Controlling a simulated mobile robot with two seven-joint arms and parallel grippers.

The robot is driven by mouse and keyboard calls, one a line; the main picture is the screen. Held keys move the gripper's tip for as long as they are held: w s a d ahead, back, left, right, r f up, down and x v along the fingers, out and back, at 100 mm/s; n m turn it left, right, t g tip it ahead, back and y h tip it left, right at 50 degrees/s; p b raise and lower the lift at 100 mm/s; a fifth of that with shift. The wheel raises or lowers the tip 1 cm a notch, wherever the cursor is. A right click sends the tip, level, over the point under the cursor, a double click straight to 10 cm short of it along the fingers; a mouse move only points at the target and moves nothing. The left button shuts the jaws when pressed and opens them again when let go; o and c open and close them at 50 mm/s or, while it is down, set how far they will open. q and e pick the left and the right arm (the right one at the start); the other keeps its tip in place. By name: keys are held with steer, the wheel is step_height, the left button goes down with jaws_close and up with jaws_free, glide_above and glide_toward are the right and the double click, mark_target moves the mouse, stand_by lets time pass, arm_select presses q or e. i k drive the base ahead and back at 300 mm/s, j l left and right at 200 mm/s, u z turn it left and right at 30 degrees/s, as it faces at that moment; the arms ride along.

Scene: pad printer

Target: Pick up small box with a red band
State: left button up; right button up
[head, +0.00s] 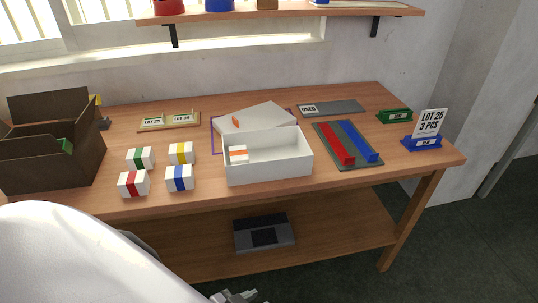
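The small white box with a red band (133,184) sits on the table at the front left. It stands in a loose group with a green-banded box (140,158) behind it, a yellow-banded box (181,153) and a blue-banded box (180,178) to its right. No gripper touches it. A white arm link of mine fills the lower left. A grey part at the bottom edge looks like my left gripper (238,296), below the table front and mostly cut off; its fingers cannot be made out. My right gripper is not in view.
A dark brown open carton (55,165) stands left of the small boxes. An open white box (268,165) holding an orange-banded box stands to the right, its lid behind. A red and blue rack (345,143) and label stands are farther right.

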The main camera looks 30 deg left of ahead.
mark_target(137, 183)
steer(key=u, duration=2.05)
steer(key=l+u, duration=0.3)
steer(key=l, duration=0.9)
